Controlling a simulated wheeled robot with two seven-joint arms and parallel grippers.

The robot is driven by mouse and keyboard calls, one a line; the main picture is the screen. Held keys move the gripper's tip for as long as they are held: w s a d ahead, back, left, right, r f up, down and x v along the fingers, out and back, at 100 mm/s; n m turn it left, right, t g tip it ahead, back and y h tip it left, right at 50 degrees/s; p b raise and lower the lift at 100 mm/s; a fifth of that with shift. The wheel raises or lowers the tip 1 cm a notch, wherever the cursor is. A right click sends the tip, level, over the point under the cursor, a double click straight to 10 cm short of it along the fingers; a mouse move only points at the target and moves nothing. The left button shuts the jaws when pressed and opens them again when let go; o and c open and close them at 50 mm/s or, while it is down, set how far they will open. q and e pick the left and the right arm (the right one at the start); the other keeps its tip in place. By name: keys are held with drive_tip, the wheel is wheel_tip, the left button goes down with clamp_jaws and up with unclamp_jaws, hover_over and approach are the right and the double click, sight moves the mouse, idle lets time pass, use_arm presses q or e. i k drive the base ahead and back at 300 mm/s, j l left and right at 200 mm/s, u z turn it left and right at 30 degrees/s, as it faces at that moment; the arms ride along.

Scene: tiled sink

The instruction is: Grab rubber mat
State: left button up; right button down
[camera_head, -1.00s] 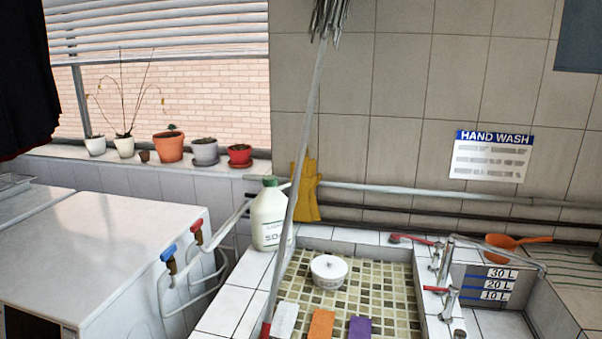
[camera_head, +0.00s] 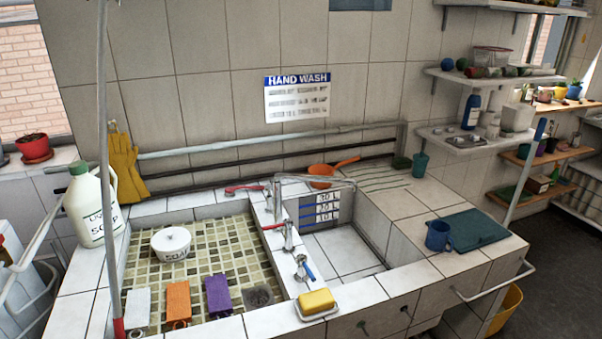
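A flat dark teal piece that looks like the rubber mat (camera_head: 480,229) lies on the tiled counter right of the sink. A blue mug (camera_head: 437,236) stands at its left edge, and I cannot tell whether the mug rests on it. Neither of my grippers shows in the head view.
The sink has a mosaic-floored left basin with a white soap pot (camera_head: 171,244) and a deeper right basin. A yellow sponge (camera_head: 316,301) lies on the front rim. A soap jug (camera_head: 92,207) and a long pole (camera_head: 104,150) stand at left. Shelves hang at right.

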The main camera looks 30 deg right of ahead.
sight(472, 228)
drive_tip(key=z, duration=2.1)
drive_tip(key=i+l+u, duration=0.25)
drive_tip(key=i+l, duration=0.15)
drive_tip(key=i, duration=0.2)
drive_tip(key=i+l+u, duration=0.35)
drive_tip(key=l, duration=0.3)
drive_tip(key=i+l+u, duration=0.15)
drive_tip(key=l, duration=0.2)
drive_tip(key=i+l+u, duration=0.2)
drive_tip(key=l, duration=0.15)
drive_tip(key=l+u, duration=0.15)
drive_tip(key=l, duration=0.25)
drive_tip(key=l+u, duration=0.2)
drive_tip(key=l, duration=0.35)
drive_tip(key=k+l+u, duration=0.15)
drive_tip(key=l, duration=0.35)
drive_tip(key=l+u, duration=0.2)
drive_tip(key=l, duration=0.35)
